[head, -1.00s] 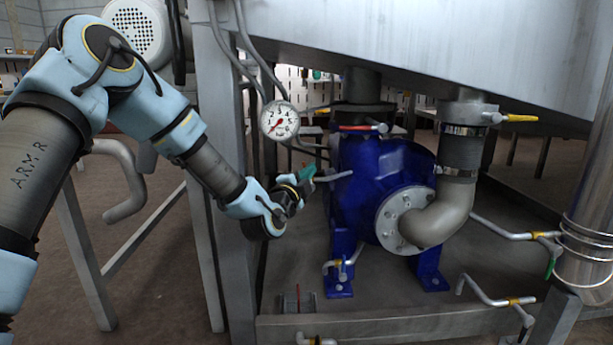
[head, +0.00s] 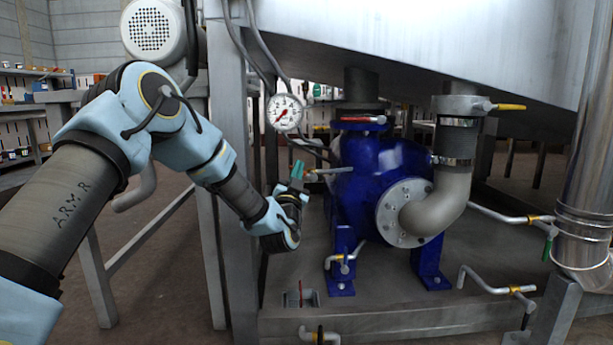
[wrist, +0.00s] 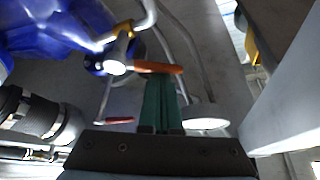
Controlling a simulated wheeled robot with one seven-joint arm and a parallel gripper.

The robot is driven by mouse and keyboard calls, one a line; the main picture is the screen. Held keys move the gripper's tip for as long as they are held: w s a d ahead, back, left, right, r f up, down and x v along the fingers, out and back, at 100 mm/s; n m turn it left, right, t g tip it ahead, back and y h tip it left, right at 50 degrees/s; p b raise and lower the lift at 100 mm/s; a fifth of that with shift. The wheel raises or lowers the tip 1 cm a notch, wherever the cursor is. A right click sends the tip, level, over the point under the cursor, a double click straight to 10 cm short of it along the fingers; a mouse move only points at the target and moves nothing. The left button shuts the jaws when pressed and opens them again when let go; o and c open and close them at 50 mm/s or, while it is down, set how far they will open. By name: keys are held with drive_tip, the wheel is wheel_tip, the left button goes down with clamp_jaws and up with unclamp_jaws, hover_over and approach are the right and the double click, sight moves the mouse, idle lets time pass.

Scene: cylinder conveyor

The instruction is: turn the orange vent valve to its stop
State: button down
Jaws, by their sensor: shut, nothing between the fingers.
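The orange lever of the vent valve (wrist: 160,67) lies crosswise at the fingertips in the wrist view, beside a brass fitting on a bent grey pipe. In the head view the small orange part (head: 312,173) shows at the left end of a pale pipe in front of the blue pump. My gripper (wrist: 161,78) has its green fingers shut together with nothing between them. The tips are right at the lever; I cannot tell if they touch it. In the head view my gripper (head: 297,166) points upward, just left of the orange part.
The blue pump (head: 382,165) stands behind and right of my gripper. A pressure gauge (head: 285,112) hangs above it, beside a grey steel post (head: 230,150). Yellow-banded pipes (head: 505,218) and a large steel pipe (head: 590,210) stand to the right.

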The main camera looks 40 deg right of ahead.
drive_tip(key=n, duration=0.1)
drive_tip(key=f+n+t+y, duration=0.1)
drive_tip(key=n+t, duration=0.1)
drive_tip(key=shift+w+a+f+n+y+b, duration=0.25)
drive_tip(key=shift+a+f+n+y+b, duration=0.05)
drive_tip(key=shift+b, duration=0.1)
drive_tip(key=shift+f, duration=0.45)
